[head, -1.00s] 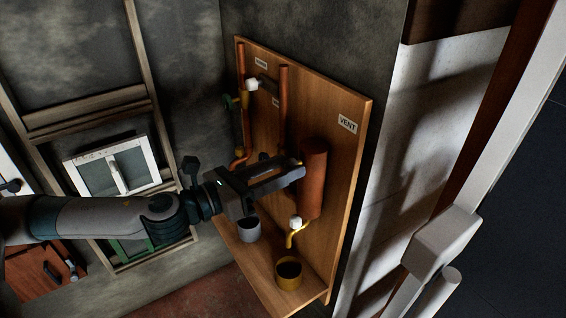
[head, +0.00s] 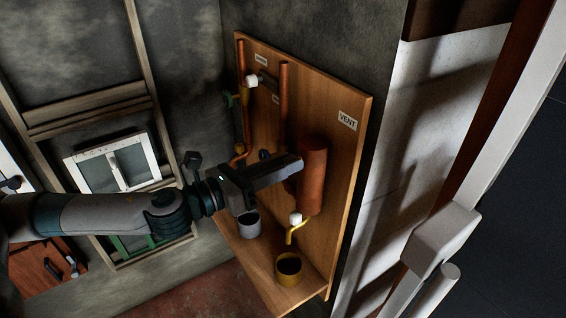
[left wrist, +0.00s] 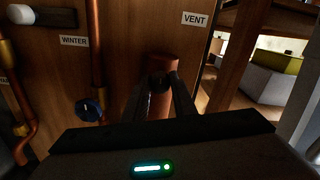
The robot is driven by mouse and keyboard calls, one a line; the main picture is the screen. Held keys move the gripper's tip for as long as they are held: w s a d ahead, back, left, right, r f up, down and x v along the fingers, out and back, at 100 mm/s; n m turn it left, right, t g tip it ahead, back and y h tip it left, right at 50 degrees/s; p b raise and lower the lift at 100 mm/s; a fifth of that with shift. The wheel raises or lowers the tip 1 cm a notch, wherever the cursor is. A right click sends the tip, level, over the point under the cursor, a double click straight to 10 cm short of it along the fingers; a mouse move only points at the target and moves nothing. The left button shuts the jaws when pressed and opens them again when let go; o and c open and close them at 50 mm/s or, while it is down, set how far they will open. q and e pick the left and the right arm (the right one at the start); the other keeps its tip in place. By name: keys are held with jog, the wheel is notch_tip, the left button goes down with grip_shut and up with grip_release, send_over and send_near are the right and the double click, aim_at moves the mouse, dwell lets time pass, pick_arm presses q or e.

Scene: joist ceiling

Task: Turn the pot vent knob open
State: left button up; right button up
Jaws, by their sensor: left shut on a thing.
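The pot is a copper-brown upright cylinder (head: 313,176) on the wooden board, below the VENT label (head: 347,120). It also shows in the left wrist view (left wrist: 163,62), straight ahead between my fingers. A dark round vent knob (left wrist: 160,82) shows on the pot's front there, between the fingertips. My left gripper (head: 297,165) reaches in from the left with its tips at the pot. It is shut on the knob (left wrist: 160,86). In the head view the fingers hide the knob, so its angle is hard to read. My right gripper is not in view.
The board (head: 355,180) carries copper pipes (head: 284,105), a blue knob (left wrist: 91,110), a white-ended handle (head: 252,81) and a white knob on a yellow spout (head: 296,219). A pale post (head: 440,240) is at right.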

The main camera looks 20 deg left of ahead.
pick_arm(q)
jog(key=shift+n, duration=0.3)
jog(key=n+p, duration=0.3)
jog(key=n, duration=1.2)
dwell(0.5)
jog(key=o, duration=1)
jog(key=shift+o, duration=0.2)
jog(key=shift+s+a+f, duration=0.1)
